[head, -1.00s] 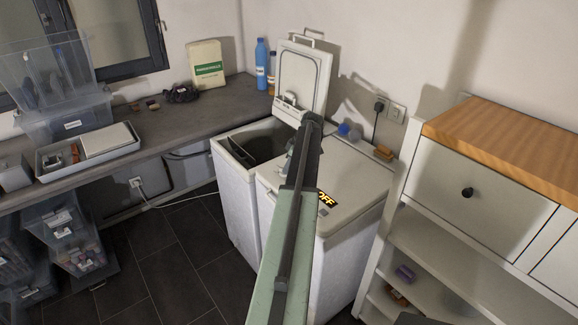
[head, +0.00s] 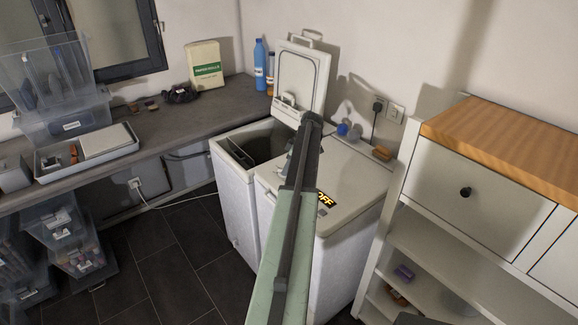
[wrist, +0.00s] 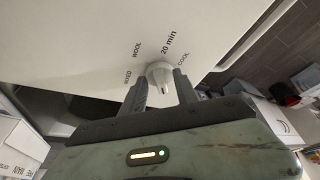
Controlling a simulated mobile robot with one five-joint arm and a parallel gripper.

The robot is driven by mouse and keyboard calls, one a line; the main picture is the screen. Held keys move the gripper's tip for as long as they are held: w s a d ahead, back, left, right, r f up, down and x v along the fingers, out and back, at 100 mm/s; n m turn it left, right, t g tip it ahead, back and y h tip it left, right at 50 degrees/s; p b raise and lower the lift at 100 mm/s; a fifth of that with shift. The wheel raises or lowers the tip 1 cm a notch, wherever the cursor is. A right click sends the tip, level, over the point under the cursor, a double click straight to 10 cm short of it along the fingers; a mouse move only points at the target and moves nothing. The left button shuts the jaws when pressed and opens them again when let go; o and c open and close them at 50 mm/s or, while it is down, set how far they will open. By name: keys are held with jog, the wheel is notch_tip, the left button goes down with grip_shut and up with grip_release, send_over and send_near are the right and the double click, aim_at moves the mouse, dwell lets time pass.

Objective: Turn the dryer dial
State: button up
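The pale round dial (wrist: 160,73) shows in the wrist view on a white panel, with the printed labels MIXED, WOOL, 20 min and COOL around it. My gripper (wrist: 161,84) has one dark finger on each side of the dial, and the fingers stand apart. Small gaps seem to show between the fingers and the dial; firm contact cannot be made out. In the head view the right toploader (head: 352,195) has its lid closed and a display (head: 326,199) reading OFF. My arm hides the dial there.
The left toploader (head: 232,195) has its lid (head: 301,80) raised. A grey counter (head: 165,125) runs along the left, with a blue bottle (head: 260,64) at its end. A white shelf unit (head: 450,235) stands close on the right. The dark tiled floor (head: 180,245) is clear in front.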

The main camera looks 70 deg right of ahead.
jog(key=p+v, duration=0.7)
jog(key=shift+r, duration=0.35)
jog(key=shift+s, duration=0.15)
